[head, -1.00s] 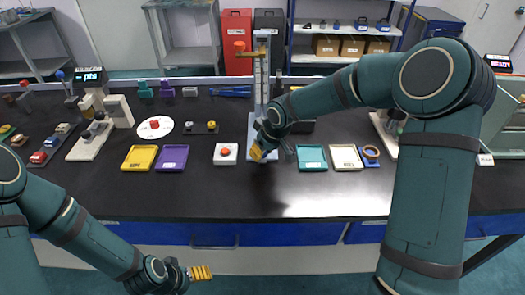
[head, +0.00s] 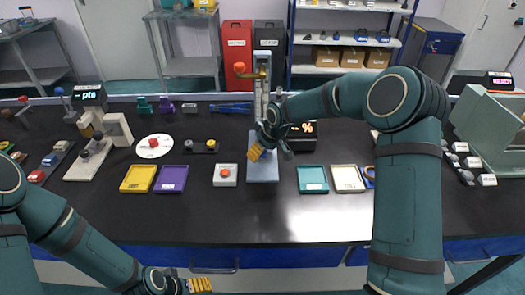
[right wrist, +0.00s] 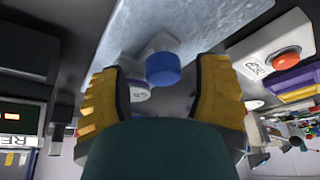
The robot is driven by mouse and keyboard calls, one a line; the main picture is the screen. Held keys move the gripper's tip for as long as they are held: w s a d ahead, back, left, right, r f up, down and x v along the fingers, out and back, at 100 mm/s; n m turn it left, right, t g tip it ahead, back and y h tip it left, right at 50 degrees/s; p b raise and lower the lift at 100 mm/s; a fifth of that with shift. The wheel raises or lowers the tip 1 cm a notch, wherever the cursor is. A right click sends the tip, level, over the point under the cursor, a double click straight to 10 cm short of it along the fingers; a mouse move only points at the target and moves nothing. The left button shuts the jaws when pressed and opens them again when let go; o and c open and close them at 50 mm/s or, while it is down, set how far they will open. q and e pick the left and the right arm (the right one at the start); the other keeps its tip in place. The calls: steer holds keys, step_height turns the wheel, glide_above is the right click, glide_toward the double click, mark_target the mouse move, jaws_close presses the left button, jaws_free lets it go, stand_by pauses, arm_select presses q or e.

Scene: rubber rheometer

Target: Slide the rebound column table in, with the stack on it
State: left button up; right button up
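The rebound column (head: 262,105) stands upright at the middle of the bench on a pale blue-grey plate (head: 263,172). My right gripper (head: 256,153) is low in front of the column, over the plate's left part. In the right wrist view its yellow fingers (right wrist: 160,95) are wide apart. A blue round knob on a pale block (right wrist: 163,62) shows between them, with a gap on both sides. A pale round disc (right wrist: 134,90) is partly hidden by the left finger. I cannot make out the stack or the table's slide position. My left gripper (head: 200,285) is low, before the bench front.
A white box with a red button (head: 225,173) sits just left of the plate. Yellow (head: 138,179) and purple (head: 171,179) trays lie further left; teal (head: 313,179) and cream (head: 348,178) trays lie right. A dark display unit (head: 302,136) stands behind right. The front bench strip is clear.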

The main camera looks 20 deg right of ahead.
steer(key=shift+s+r, duration=0.1)
steer(key=shift+s, duration=0.05)
steer(key=v, duration=1.2)
